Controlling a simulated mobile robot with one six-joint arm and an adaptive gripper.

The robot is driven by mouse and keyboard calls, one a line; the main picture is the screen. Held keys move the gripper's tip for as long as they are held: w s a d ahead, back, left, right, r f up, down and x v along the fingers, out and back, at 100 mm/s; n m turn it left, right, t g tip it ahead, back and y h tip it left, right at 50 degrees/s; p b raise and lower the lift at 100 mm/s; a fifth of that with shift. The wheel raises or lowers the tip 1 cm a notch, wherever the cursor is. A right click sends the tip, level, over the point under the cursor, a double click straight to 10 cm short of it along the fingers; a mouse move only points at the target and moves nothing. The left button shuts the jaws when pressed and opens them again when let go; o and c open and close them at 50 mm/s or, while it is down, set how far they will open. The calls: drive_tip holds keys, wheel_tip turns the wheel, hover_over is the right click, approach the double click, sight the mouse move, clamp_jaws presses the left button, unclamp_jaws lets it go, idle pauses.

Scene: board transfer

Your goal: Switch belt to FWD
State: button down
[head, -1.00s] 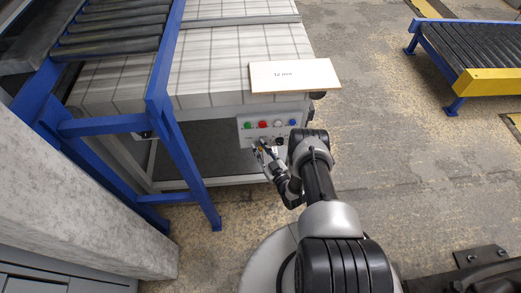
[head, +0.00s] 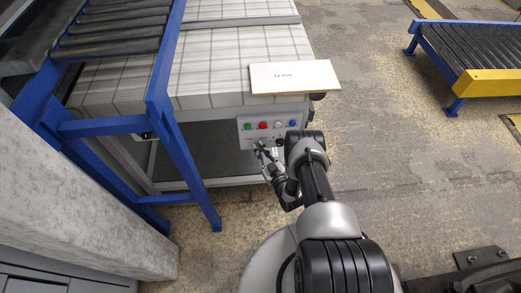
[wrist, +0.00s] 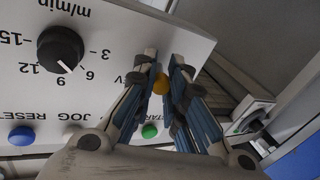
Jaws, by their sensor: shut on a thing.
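The control panel (head: 244,136) is on the front of the conveyor. It appears upside down in the wrist view (wrist: 100,85). My gripper (wrist: 164,80) has blue-padded fingers closed around a small yellow-orange tip, which looks like the end of the direction switch (wrist: 161,84). The letters "EV" show just left of the fingers; the rest of the label and any FWD mark are hidden. In the head view my gripper (head: 262,148) is at the panel's lower part, under the buttons. The fingers hide most of the switch, so I cannot tell its position.
A black speed knob (wrist: 60,50) is on the panel, beside the gripper. Green (head: 247,126), red (head: 263,125), white (head: 278,124) and blue (head: 293,123) buttons form a row. A board marked 12 mm (head: 290,77) lies on the belt (head: 215,75). A blue frame leg (head: 190,165) stands left.

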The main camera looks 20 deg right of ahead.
drive_tip(key=m+h, duration=0.2)
drive_tip(key=h, duration=0.1)
drive_tip(key=a+m+g+h, duration=0.1)
drive_tip(key=h, duration=0.1)
drive_tip(key=a+m+h, duration=0.1)
drive_tip(key=m+h, duration=0.1)
drive_tip(key=h, duration=0.1)
drive_tip(key=shift+w+a+m+h, duration=0.2)
drive_tip(key=shift+m+h, duration=0.1)
drive_tip(key=shift+w+a+m+g+h, duration=0.15)
drive_tip(key=shift+m+g+h, duration=0.45)
drive_tip(key=shift+h, duration=0.3)
drive_tip(key=shift+w+a+m+g+h, duration=0.1)
drive_tip(key=shift+m+g+h, duration=0.4)
drive_tip(key=shift+m+h, duration=0.3)
drive_tip(key=c, duration=1.8)
unclamp_jaws()
drive_tip(key=shift+c, duration=0.2)
